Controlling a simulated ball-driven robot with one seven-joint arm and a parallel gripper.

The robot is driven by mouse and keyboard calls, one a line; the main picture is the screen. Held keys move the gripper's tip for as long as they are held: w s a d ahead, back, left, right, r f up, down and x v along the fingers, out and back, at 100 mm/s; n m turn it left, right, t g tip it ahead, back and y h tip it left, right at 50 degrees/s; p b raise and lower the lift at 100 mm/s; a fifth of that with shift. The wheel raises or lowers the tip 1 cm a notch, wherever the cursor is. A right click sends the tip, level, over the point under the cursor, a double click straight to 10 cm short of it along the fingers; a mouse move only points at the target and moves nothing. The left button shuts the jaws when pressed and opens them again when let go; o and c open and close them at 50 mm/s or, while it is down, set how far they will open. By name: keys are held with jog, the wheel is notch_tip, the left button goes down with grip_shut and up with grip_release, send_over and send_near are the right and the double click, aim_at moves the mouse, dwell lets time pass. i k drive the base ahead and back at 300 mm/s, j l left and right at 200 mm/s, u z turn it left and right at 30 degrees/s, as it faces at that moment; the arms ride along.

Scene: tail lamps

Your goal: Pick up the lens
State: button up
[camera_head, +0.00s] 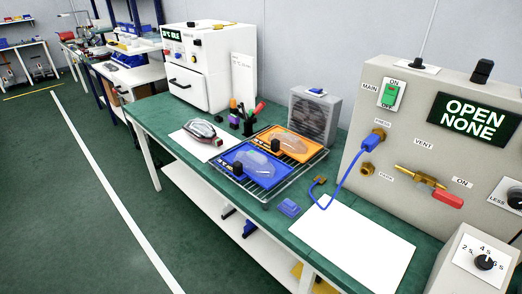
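Two clear, pale lenses show on the workbench. One lens (252,167) lies on a blue holder (267,182), and the other lens (290,143) lies on an orange holder (312,156). Both holders rest side by side on a wire rack (288,184). Each has a small black block at its left end. A separate lamp piece (203,131), clear with a dark red rim, lies on a white sheet (189,144) to the left. The task does not say which lens is meant. My gripper is not in view.
The green bench (268,217) carries a white oven (210,65), a grey fan box (315,115) and upright tools behind the rack. Floor at left is clear.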

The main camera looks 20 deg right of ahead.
aim_at(289, 142)
jog(key=i+j+z, duration=0.1)
jog(key=i+j, duration=0.55)
jog(key=i+j+z, duration=0.1)
jog(key=i+j, duration=0.5)
jog(key=j, duration=0.1)
